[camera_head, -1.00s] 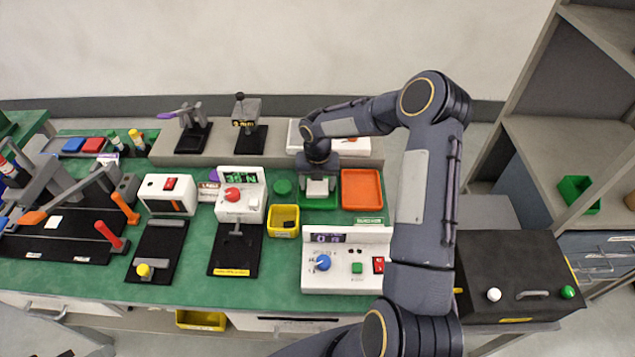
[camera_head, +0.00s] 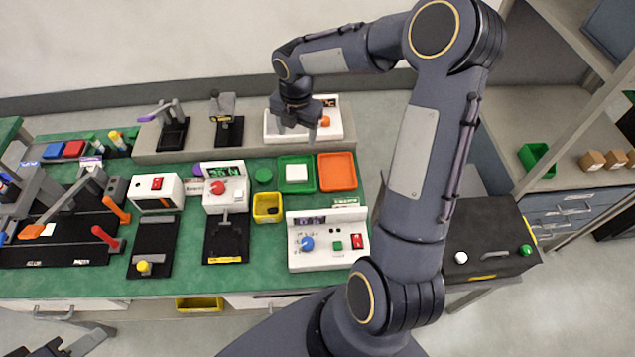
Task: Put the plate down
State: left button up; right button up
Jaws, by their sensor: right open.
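A small white square plate (camera_head: 296,173) lies flat inside the green tray (camera_head: 312,184) on the green bench top. My right gripper (camera_head: 301,134) is open and empty, with its fingers pointing down. It is raised behind the green tray, in front of the white device with an orange knob, and is clear of the plate. At the bottom left corner a dark grey part (camera_head: 68,346), probably my left gripper, is cut off by the frame edge. Its jaws cannot be made out.
An orange tray (camera_head: 337,171) stands right of the green tray, and a yellow bin (camera_head: 267,208) is at its front left. A white device with an orange knob (camera_head: 335,117) sits on the raised back shelf. A white control box (camera_head: 328,240) stands in front.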

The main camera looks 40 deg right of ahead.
jog(key=s+a+r+m+t, duration=0.2)
jog(key=s+a+r+m, duration=0.2)
jog(key=s+r+m, duration=0.7)
jog(key=s+a+m+t+y, duration=0.2)
jog(key=s+a+m, duration=0.4)
jog(key=s+m, duration=0.7)
jog(key=shift+s+a+f+m+t+y, duration=0.2)
jog(key=shift+s+m+t+y, duration=0.2)
jog(key=shift+m+y, duration=0.4)
jog(key=shift+f, duration=0.1)
notch_tip(320, 180, down, 5)
jog(key=b, duration=0.5)
